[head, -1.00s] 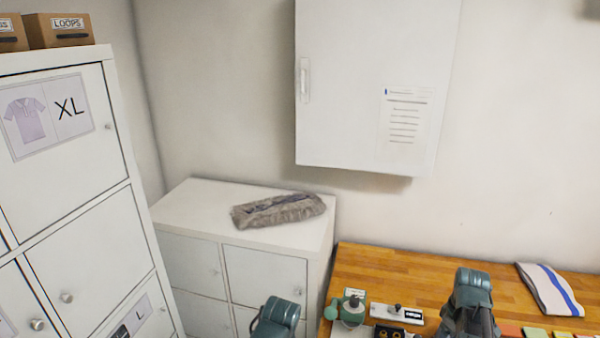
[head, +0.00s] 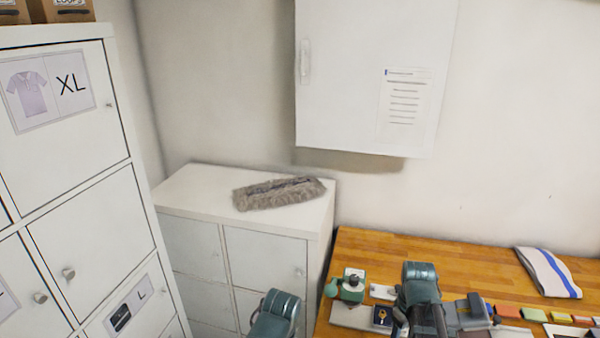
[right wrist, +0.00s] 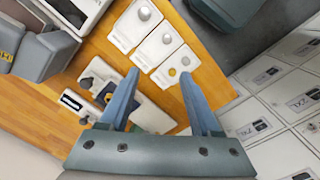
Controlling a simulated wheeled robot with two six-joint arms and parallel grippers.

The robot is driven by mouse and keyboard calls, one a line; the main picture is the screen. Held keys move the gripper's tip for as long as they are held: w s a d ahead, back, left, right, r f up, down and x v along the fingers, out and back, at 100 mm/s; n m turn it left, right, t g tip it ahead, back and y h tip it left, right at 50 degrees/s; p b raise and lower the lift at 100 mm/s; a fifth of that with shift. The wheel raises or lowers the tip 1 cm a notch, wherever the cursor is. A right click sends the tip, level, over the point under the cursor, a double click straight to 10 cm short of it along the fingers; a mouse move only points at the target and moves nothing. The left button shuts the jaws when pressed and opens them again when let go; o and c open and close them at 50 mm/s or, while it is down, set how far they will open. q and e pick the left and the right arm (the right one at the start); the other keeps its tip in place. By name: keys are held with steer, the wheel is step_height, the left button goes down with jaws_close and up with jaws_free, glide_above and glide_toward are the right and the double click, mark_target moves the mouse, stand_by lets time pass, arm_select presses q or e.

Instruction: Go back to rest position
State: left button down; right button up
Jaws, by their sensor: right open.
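My right gripper (right wrist: 160,74) is open and empty in the right wrist view, its two blue fingers apart. Below it are the wooden bench (right wrist: 208,84) and white cards with round knobs (right wrist: 163,45). In the head view my right arm is over the front of the bench (head: 390,252), and its gripper is hard to make out there. A teal part of my left arm shows at the bottom of the head view, in front of the low white cabinet (head: 183,197); the left gripper itself is out of sight.
A grey fluffy item (head: 278,194) lies on the low cabinet. Tall lockers (head: 90,220) stand at the left, and a wall cabinet (head: 345,80) hangs above. On the bench are a green dispenser (head: 351,288), a striped towel (head: 548,273) and coloured blocks.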

steer(key=s+a+f+b, duration=0.3)
steer(key=s+a, duration=0.1)
steer(key=a, duration=0.6)
steer(key=s+a+f+m+b, duration=0.1)
steer(key=s+a+f+b, duration=0.3)
steer(key=a, duration=0.6)
steer(key=shift+a+f+m+h, duration=0.25)
steer(key=shift+a+m+h, duration=0.05)
steer(key=shift+a+h, duration=0.1)
stand_by(0.6)
